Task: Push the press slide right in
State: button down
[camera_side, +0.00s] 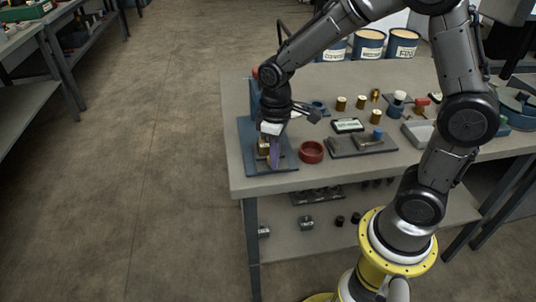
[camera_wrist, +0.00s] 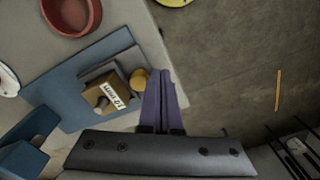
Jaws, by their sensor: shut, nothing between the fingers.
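The press stands at the table's left front corner on a blue base plate (camera_side: 248,151), which also shows in the wrist view (camera_wrist: 60,92). In the wrist view a brown block with a white label (camera_wrist: 117,92) sits in a grey-blue frame. A round yellow knob (camera_wrist: 140,79) is at the block's right side. I cannot tell which of these parts is the slide. My gripper (camera_side: 274,163) is shut and empty, with purple fingers pointing down. In the wrist view the fingers (camera_wrist: 158,76) are just right of the yellow knob; I cannot tell whether they touch it.
A red bowl (camera_side: 311,152) stands right of the base plate and a dark grey tray (camera_side: 345,147) lies beyond it. Several brass cylinders stand farther back, one of them here (camera_side: 376,117). The table's left edge is close to the press, with open floor beyond.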

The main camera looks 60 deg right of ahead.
jog(key=shift+f, duration=0.2)
jog(key=shift+f, duration=0.9)
jog(key=shift+w+d, duration=3.75)
jog(key=shift+w, duration=0.05)
jog(key=shift+s+a, duration=0.45)
jog(key=shift+r, duration=0.1)
jog(key=shift+r, duration=3.45)
